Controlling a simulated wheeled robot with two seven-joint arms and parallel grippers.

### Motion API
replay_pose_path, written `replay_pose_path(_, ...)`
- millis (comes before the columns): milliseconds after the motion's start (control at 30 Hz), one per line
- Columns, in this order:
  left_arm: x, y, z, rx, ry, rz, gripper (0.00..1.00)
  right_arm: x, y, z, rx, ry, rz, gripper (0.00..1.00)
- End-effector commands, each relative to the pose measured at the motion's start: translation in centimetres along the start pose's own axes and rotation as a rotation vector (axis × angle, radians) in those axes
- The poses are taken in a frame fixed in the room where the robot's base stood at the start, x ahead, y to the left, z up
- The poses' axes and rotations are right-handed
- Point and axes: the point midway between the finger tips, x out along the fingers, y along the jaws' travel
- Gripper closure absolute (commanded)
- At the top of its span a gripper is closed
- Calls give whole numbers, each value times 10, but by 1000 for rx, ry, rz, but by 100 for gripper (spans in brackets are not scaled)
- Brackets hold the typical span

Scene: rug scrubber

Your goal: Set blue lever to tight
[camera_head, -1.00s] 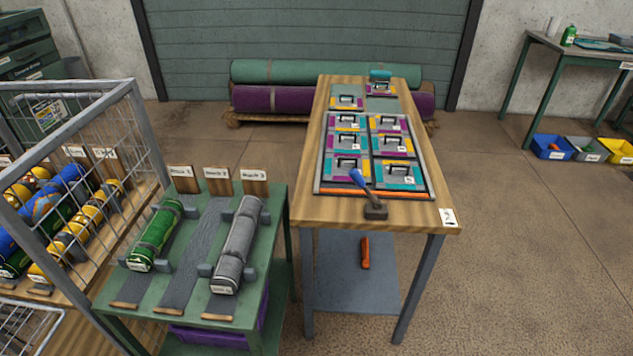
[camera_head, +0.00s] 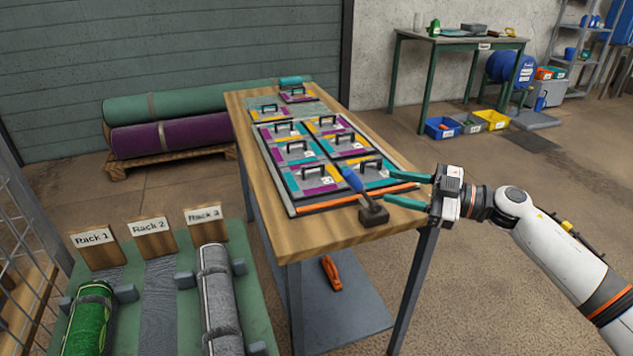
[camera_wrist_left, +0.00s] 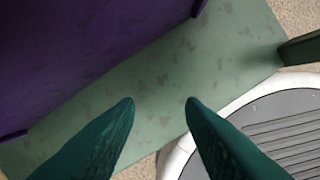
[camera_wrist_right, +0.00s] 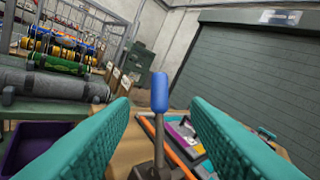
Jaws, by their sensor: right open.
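The blue lever (camera_head: 355,183) stands on a dark block base at the near right corner of the wooden table (camera_head: 300,240). Its handle leans up and to the left in the head view. My right gripper (camera_head: 387,188) is open just right of the lever, its fingers pointing at it. In the right wrist view the lever's blue handle (camera_wrist_right: 159,92) stands upright in the gap between the two teal fingers, ahead of them; I see no contact. My left gripper (camera_wrist_left: 160,105) is open and empty above a green shelf surface, outside the head view.
A framed board (camera_head: 292,208) with several handled colour tiles lies beside the lever. A green rack bench (camera_head: 145,320) with rolled rugs stands at front left. An orange tool (camera_head: 331,273) lies on the lower shelf.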

Motion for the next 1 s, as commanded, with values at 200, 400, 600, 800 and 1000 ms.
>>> replay_pose_path(200, -3, 0, 2, -1, -3, 0, 64, 26, 1, 4, -2, -2, 12, 57)
replay_pose_path(400, -6, 0, 5, -1, -5, 1, 64, 68, 1, 3, -1, -3, 9, 57)
replay_pose_path(600, -12, 1, 10, -2, -11, 1, 64, 101, 1, 2, 0, -1, 7, 57)
replay_pose_path(800, -16, 1, 13, -2, -13, 2, 64, 117, 1, 3, 0, -1, 7, 57)
replay_pose_path(1000, -16, 1, 13, -2, -12, 2, 64, 119, 1, 2, -1, 0, 6, 57)
